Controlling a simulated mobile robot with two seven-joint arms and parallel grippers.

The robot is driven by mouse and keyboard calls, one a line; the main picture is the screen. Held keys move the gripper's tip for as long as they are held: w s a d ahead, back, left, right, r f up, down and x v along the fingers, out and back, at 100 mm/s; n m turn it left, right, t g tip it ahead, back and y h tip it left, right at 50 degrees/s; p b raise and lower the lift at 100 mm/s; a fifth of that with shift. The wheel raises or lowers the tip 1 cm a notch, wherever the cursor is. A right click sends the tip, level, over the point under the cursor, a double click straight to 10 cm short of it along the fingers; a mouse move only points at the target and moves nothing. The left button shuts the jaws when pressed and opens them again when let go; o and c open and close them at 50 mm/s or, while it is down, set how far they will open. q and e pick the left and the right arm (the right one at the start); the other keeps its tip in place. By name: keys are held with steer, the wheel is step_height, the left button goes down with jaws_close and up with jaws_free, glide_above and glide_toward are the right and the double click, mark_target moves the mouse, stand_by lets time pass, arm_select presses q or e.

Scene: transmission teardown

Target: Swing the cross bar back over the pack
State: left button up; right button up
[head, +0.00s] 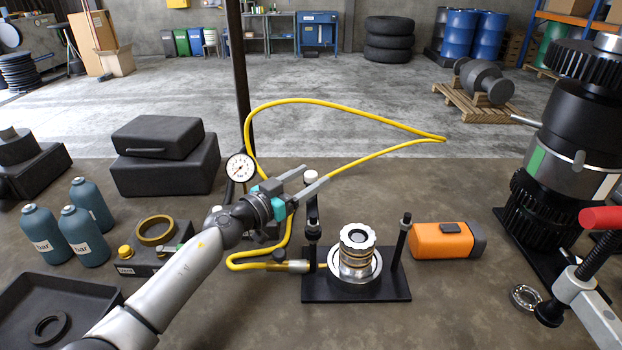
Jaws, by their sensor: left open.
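The pack (357,252), a stack of metal rings with a toothed white top, stands upright on a black base plate (357,293) between a left post (312,228) and a right post (403,240). No bar spans the posts above the pack. A white-topped upright piece (311,178) rises above the left post. The cross bar itself I cannot make out clearly; it may be foreshortened or hidden behind my gripper. My left gripper (315,175) is open, its fingers on either side of the white-topped piece. I cannot tell whether they touch it. My right gripper is out of view.
A yellow hose (350,110) loops behind my left gripper and down to a fitting by the base. A gauge (240,167) stands to its left. An orange case (442,240) sits right of the base. A red-handled screw tool (600,218) and large gear stack (570,150) stand at right.

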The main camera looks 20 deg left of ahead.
arm_select(q)
steer(key=shift+w+d, duration=0.25)
steer(key=shift+w, duration=0.25)
steer(key=shift+c, duration=0.4)
jaws_close()
stand_by(0.8)
